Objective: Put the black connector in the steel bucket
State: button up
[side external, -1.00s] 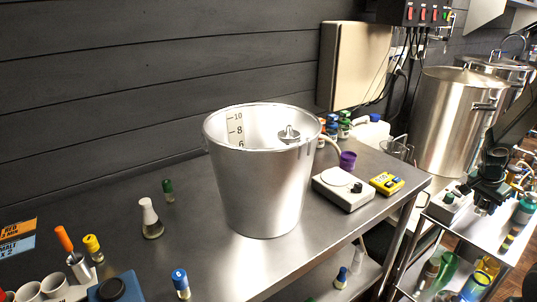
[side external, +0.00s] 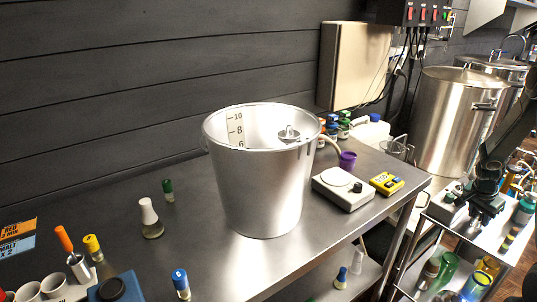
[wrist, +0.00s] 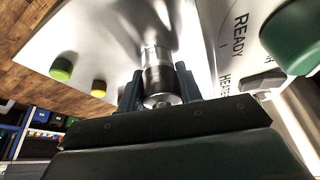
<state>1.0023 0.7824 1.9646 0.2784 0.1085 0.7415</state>
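The connector (wrist: 158,75) shows in the wrist view as a short metallic cylinder, more dark steel than black. It is between the two fingers of my gripper (wrist: 160,88), very near both; I cannot tell if they press on it. In the side view my gripper (side external: 482,208) is low over the steel cart at the right, and the connector is too small or hidden to make out there. The steel bucket (side external: 260,185) stands upright on the bench, with a volume scale inside its far wall.
A white heater box (side external: 343,189) and a yellow meter (side external: 386,183) are right of the bucket. Bottles and a control box (side external: 447,207) crowd the cart near my gripper. A green knob (wrist: 298,35) is close at the right in the wrist view. Open bench lies in front of the bucket.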

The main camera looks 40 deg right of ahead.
jog(key=shift+o, duration=1.1)
jog(key=shift+r, duration=0.2)
jog(key=v, duration=1.2)
jog(key=shift+a+f, duration=0.1)
jog(key=shift+a, duration=0.05)
